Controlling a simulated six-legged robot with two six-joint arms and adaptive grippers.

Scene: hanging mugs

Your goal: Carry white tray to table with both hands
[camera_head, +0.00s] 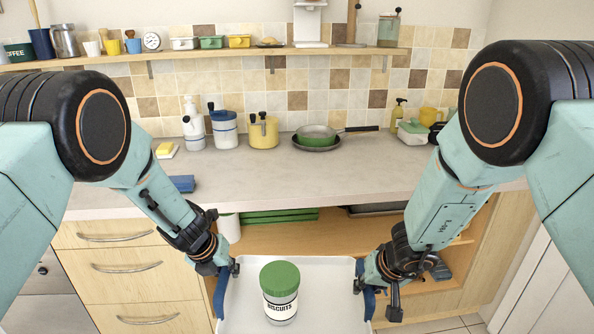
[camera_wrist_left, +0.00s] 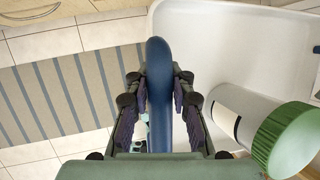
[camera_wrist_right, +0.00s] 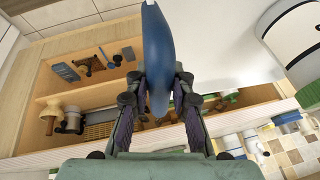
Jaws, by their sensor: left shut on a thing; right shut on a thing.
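The white tray (camera_head: 331,287) is in front of the counter at the bottom of the head view, with blue handles on its left and right sides. A biscuit jar (camera_head: 280,293) with a green lid stands upright on it, left of the middle. My left gripper (camera_head: 226,271) is shut on the tray's left blue handle (camera_wrist_left: 158,75), which runs between its fingers in the left wrist view. My right gripper (camera_head: 372,277) is shut on the right blue handle (camera_wrist_right: 156,50). The tray's near edge is out of frame in the head view.
The counter (camera_head: 330,177) behind the tray holds a pan (camera_head: 317,141), a yellow pot (camera_head: 263,132) and canisters near the back. Its front part is mostly clear. Below it are an open cabinet (camera_head: 340,232) and drawers (camera_head: 130,270). A striped rug (camera_wrist_left: 60,100) lies on the floor.

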